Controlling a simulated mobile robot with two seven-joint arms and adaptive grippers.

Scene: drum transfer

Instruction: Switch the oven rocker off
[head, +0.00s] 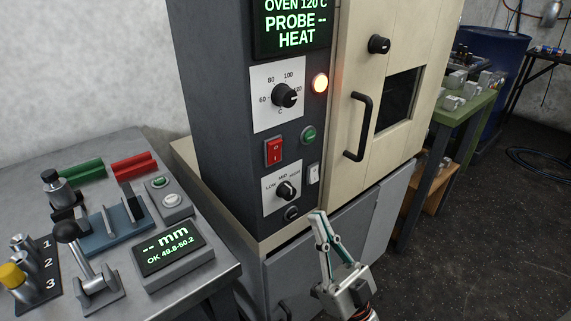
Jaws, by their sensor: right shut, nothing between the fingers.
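The oven (352,85) stands in the middle of the head view, with a dark control panel (227,110) on its left side. A red rocker (274,152) sits on the panel below the 60–120 dial (285,95). Which side of it is pressed in is too small to tell. The lit display (293,22) reads OVEN 120 C, PROBE --, HEAT, and an orange lamp (320,84) glows. My right gripper (318,216) is shut and empty, below and right of both rockers, apart from them. My left gripper is out of view.
A LOW-MID-HIGH knob (286,191) and a green button (309,134) are near the rockers. The oven door handle (359,127) sticks out at right. A grey bench (205,283) with a lever and gauge stands left. Open floor (465,245) lies right.

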